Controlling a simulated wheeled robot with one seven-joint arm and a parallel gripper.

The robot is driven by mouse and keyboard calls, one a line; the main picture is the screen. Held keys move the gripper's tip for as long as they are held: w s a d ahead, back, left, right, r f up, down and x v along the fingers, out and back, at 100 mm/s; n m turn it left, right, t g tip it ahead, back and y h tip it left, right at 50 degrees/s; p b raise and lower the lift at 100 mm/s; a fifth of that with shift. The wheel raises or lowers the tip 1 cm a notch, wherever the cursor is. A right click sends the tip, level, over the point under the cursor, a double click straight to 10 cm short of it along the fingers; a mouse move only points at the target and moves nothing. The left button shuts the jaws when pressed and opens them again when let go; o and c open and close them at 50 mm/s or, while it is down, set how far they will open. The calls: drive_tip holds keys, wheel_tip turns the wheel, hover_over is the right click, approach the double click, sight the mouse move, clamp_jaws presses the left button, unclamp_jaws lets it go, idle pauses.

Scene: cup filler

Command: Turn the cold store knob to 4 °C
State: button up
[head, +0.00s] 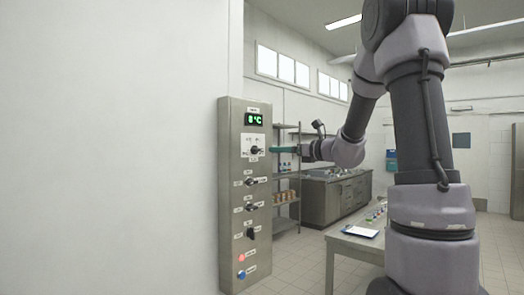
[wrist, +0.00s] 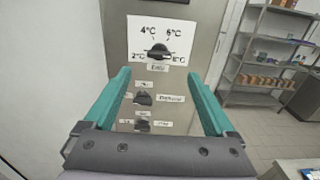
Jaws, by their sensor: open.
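The cold store knob (wrist: 158,52) is dark, on a white dial plate marked 2, 4, 6 and 8 °C in the wrist view. It lies nearly crosswise; its pointer seems to be towards 8 °C, but the mark is too small to be sure. In the head view the knob (head: 254,151) is on the steel panel (head: 229,200), below a green display (head: 254,119) that appears to read 8 °C. My gripper (wrist: 158,75) is open and empty, its teal fingers spread below and either side of the knob, apart from it. In the head view my gripper (head: 284,149) points left at the panel.
Below the dial are more dark switches (head: 251,182), a red light (head: 242,257) and a blue button (head: 242,274). Shelves (head: 287,170) stand behind the panel. A table (head: 352,243) with a clipboard (head: 360,232) is at the lower right.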

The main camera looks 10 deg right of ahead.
sight(258, 150)
drive_tip(key=x, duration=1)
drive_tip(key=shift+w+a, duration=0.2)
drive_tip(key=shift+w, duration=0.05)
drive_tip(key=c, duration=1.4)
